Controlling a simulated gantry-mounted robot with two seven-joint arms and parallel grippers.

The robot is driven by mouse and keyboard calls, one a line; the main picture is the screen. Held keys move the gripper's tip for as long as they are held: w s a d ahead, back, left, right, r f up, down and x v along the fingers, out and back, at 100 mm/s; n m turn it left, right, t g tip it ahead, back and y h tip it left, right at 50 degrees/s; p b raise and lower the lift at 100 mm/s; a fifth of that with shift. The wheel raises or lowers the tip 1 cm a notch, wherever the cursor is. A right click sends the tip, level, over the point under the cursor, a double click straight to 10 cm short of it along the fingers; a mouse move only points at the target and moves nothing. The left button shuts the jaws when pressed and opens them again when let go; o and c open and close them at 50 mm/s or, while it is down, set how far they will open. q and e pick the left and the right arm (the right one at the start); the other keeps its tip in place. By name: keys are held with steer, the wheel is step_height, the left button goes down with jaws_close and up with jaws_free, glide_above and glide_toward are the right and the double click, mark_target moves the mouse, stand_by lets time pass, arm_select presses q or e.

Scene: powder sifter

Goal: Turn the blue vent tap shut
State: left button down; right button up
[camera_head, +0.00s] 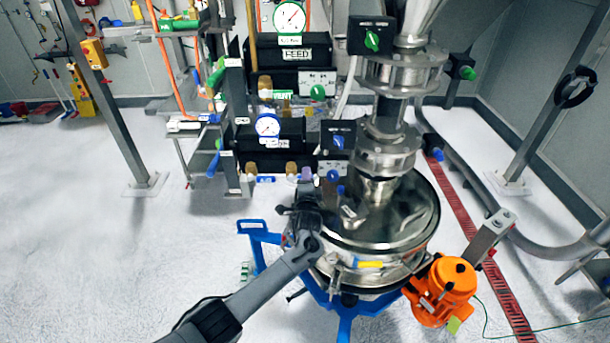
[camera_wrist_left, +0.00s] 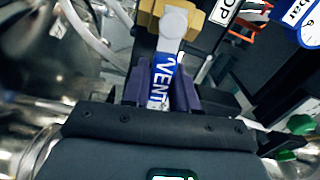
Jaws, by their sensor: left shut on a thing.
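The blue vent tap (camera_wrist_left: 163,76) shows in the left wrist view as a blue lever with white VENT lettering. Its rounded pale end lies over a brass valve body (camera_wrist_left: 198,22). My left gripper (camera_wrist_left: 160,92) has its two purple fingers on either side of the lever and is shut on it. In the head view my left gripper (camera_head: 319,178) is above the rear left of the sifter lid, in front of the lower black panel. The tap is mostly hidden there by the gripper. My right gripper is in neither view.
The round steel sifter (camera_head: 385,235) stands on a blue frame (camera_head: 262,238) close beside my left arm. An orange motor (camera_head: 443,290) is at its right. A gauge (camera_head: 267,125) and black panels stand behind. The white floor at left is clear.

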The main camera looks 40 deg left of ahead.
arm_select(q)
steer(key=shift+f+m, duration=0.4)
steer(key=shift+m, duration=0.3)
steer(key=c, duration=1)
jaws_free()
steer(key=shift+o, duration=0.2)
steer(key=v, duration=1)
steer(key=shift+s+d, duration=0.3)
